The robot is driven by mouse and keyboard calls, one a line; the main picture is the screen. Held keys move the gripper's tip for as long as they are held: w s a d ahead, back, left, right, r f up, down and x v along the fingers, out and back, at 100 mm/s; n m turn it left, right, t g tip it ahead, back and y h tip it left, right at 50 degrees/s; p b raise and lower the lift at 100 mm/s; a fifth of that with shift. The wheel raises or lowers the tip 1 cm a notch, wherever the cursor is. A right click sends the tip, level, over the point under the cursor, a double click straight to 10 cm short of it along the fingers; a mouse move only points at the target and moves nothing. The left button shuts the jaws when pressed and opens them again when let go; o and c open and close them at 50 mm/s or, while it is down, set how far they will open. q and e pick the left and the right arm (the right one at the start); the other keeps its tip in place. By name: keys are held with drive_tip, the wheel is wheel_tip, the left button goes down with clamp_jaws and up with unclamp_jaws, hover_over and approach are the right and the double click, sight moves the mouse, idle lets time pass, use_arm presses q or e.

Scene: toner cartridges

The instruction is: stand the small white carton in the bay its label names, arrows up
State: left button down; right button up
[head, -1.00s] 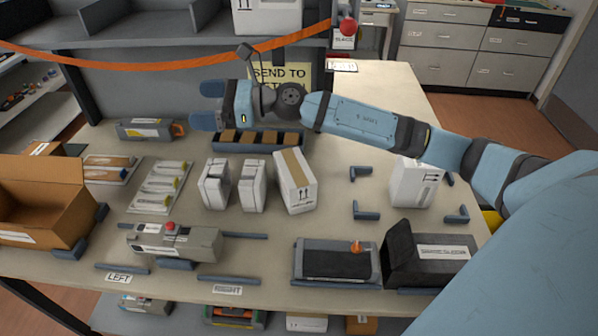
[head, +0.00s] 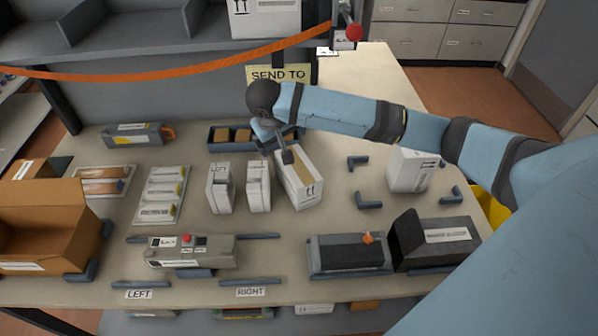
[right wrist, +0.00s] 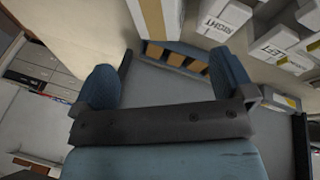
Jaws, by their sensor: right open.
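Two small white cartons stand side by side mid-table: the LEFT-marked carton (head: 219,190) and the RIGHT-marked carton (head: 258,187). Their words also read in the right wrist view, on the LEFT carton (right wrist: 272,50) and the RIGHT carton (right wrist: 222,20). A larger white carton (head: 306,188) with brown tape and up arrows stands to their right. My right gripper (head: 276,146) is open and empty, overlapping that carton's upper left edge in the head view; contact cannot be told. The front table edge carries a LEFT label (head: 139,294) and a RIGHT label (head: 250,292). My left gripper is out of view.
A grey device with a red button (head: 190,250) sits behind the labels among dark rails. Another white carton (head: 408,172) stands by corner brackets at right. A dark tray of brown blocks (head: 222,148) lies behind. An open brown box (head: 40,225) is left, a black box (head: 435,242) front right.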

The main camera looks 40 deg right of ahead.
drive_tip(key=s+g, duration=0.1)
hover_over(296, 165)
drive_tip(key=s+a, duration=0.1)
drive_tip(key=a, duration=0.1)
drive_tip(key=shift+m, duration=0.4)
drive_tip(key=f, duration=0.8)
drive_tip(key=shift+s, duration=0.2)
drive_tip(key=shift+w+p+x, duration=0.15)
drive_tip(key=shift+p+x, duration=0.15)
drive_tip(key=shift+x, duration=1.05)
drive_tip(key=shift+w+p+x, duration=0.15)
drive_tip(key=shift+p+x, duration=0.1)
drive_tip(key=shift+x, duration=1.05)
drive_tip(key=shift+d+r, duration=0.1)
drive_tip(key=shift+d, duration=0.05)
drive_tip(key=c, duration=1.3)
drive_tip(key=shift+r, duration=0.1)
drive_tip(key=shift+c, duration=0.2)
